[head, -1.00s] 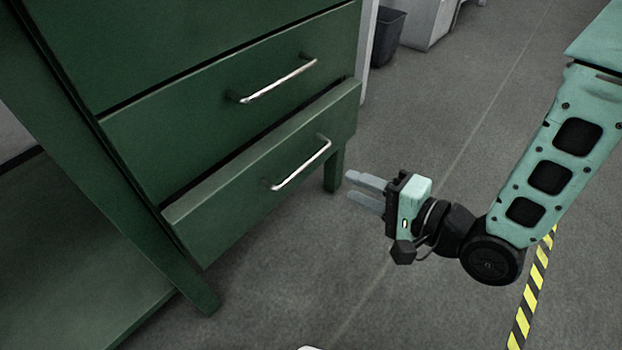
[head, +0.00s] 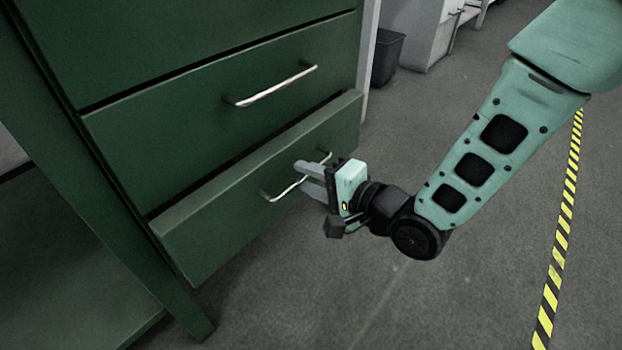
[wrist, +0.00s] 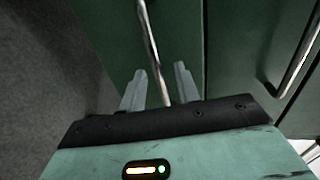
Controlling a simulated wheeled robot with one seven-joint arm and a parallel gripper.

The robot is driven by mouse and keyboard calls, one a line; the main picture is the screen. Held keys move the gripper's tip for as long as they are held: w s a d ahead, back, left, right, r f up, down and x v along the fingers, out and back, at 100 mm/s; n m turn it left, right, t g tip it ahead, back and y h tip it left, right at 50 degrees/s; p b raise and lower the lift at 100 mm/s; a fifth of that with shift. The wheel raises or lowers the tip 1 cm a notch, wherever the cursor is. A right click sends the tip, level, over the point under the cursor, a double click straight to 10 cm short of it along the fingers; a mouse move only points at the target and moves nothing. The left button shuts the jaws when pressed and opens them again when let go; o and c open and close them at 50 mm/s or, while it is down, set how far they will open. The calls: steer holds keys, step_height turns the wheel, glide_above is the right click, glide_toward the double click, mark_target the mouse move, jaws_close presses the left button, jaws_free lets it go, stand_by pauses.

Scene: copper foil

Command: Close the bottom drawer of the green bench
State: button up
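The green bench (head: 205,55) stands at the left of the head view with a column of drawers. Its bottom drawer (head: 215,225) sticks out a little, its top edge standing proud of the drawer above. My gripper (head: 302,177) is at the bottom drawer's silver bar handle (head: 283,190), near the handle's right half. In the wrist view the two grey fingers (wrist: 158,85) are apart, with the handle (wrist: 150,45) running between them. I see gaps beside the bar, so the fingers do not look closed on it. Finger contact with the drawer front cannot be told.
The drawer above, with its own handle (head: 272,88), looks shut. A dark bin (head: 386,57) and a white cabinet (head: 428,35) stand at the back. Yellow-black tape (head: 560,240) marks the floor at right. The grey floor before the bench is clear.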

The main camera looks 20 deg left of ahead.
mark_target(290, 167)
jaws_close()
steer(key=shift+r+p+x, duration=0.25)
steer(key=shift+p+x, duration=0.1)
steer(key=shift+x, duration=0.75)
steer(key=shift+r+p+x, duration=0.2)
steer(key=shift+p+x, duration=0.1)
steer(key=shift+x, duration=0.75)
steer(key=shift+a, duration=0.1)
steer(key=shift+o, duration=0.5)
jaws_free()
steer(key=shift+a, duration=0.1)
steer(key=p+v, duration=0.6)
steer(key=v, duration=1.1)
steer(key=shift+d+p, duration=0.2)
steer(key=shift+p, duration=0.15)
